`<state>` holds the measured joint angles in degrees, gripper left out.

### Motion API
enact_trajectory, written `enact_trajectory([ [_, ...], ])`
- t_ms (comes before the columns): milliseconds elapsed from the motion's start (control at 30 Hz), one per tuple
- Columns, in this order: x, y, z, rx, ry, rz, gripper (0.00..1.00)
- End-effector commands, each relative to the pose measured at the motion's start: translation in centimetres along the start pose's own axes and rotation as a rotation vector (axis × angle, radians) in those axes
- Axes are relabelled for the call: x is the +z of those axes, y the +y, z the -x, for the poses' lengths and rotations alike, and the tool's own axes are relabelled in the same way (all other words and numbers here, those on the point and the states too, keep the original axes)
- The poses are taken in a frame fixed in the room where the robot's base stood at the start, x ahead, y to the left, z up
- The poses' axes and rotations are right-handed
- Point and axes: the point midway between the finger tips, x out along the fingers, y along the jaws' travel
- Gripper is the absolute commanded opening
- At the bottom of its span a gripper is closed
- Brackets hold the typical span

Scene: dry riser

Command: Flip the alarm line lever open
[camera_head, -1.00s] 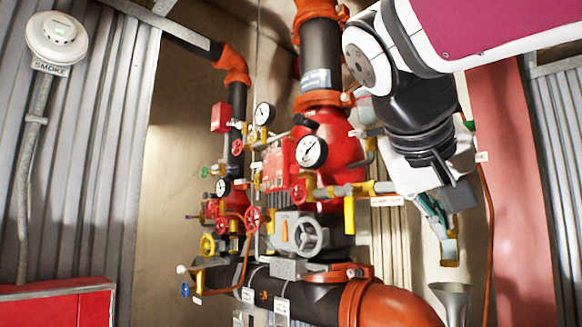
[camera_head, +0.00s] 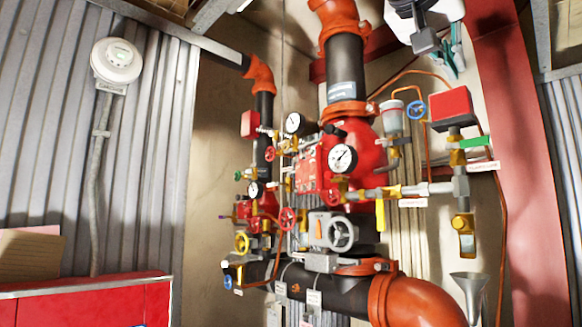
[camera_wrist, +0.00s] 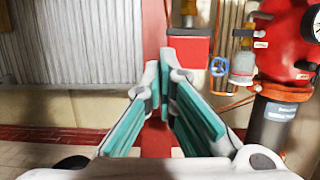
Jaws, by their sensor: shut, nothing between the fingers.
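A yellow lever (camera_head: 380,215) hangs straight down from the horizontal grey pipe right of the red valve body. A small white label (camera_head: 413,203) sits beside it, its text too small to read surely. A green lever (camera_head: 475,142) lies level below a red box (camera_head: 451,106), with another label (camera_head: 483,166) under it. I cannot tell for sure which is the alarm line lever. My gripper (camera_head: 454,60) is at the top right, above the red box and apart from both levers. In the wrist view its teal-padded fingers (camera_wrist: 168,68) are shut and empty.
Gauges (camera_head: 343,158), handwheels (camera_head: 341,235) and thin copper tubing crowd the riser (camera_head: 346,72). A funnel (camera_head: 469,290) stands at lower right. A red column (camera_head: 505,150) rises behind on the right. A red cabinet (camera_head: 85,305) is at lower left.

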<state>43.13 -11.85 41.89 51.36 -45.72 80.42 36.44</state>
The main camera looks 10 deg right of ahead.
Motion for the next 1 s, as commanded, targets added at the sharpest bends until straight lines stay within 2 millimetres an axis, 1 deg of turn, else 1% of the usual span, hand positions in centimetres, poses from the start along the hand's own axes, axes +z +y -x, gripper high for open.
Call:
enact_trajectory([
  [167,0.0,0.0,-0.1,-0.001,0.000,0.001,0.00],
  [267,0.1,0.0,-0.6,0.000,-0.002,0.002,0.00],
  [367,0.1,0.0,-1.8,0.001,-0.002,0.002,0.00],
  [467,0.1,0.0,-3.6,0.001,-0.003,0.002,0.00],
  [800,0.1,0.1,-10.3,0.002,-0.004,0.002,0.00],
  [867,0.8,-0.1,-10.1,0.000,0.001,0.006,0.00],
  [1000,2.4,0.0,-10.6,0.001,0.000,0.004,0.00],
])
